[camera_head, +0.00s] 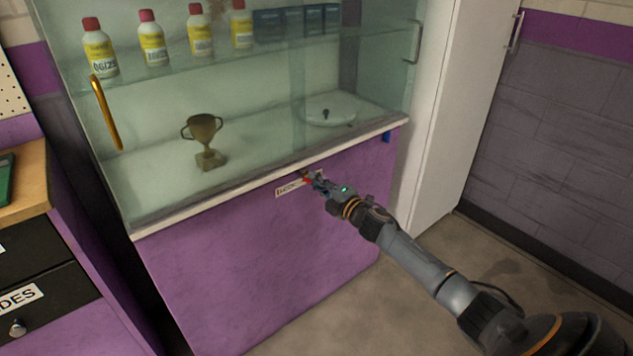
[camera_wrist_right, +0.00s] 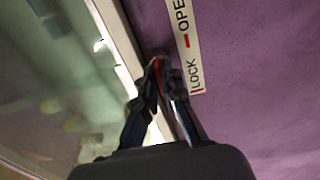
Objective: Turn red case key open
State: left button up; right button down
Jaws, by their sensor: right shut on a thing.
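A glass display case (camera_head: 252,176) stands on a purple base, with a white ledge along its front. My right gripper (camera_head: 313,181) reaches the front just below this ledge and is shut on the red key, of which only a little red (camera_head: 306,181) shows at the fingertips. In the right wrist view the fingertips (camera_wrist_right: 159,66) meet close to the ledge, and they hide most of the key. A white label (camera_wrist_right: 187,50) with LOCK and OPEN and red marks runs beside the fingertips, with LOCK nearer to them. My left gripper is not in view.
Inside the case are a trophy (camera_head: 206,140), a round white stand (camera_head: 330,112) and several bottles (camera_head: 153,40) on a shelf. A gold handle (camera_head: 106,112) is on the glass. A black drawer (camera_head: 45,298) is at left, a white cabinet (camera_head: 447,110) at right. The floor in front is clear.

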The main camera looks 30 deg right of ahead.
jog(key=c, duration=1.5)
grip_release()
jog(key=shift+d, duration=0.1)
jog(key=s, duration=0.8)
jog(key=s+d, duration=0.1)
jog(key=s, duration=0.3)
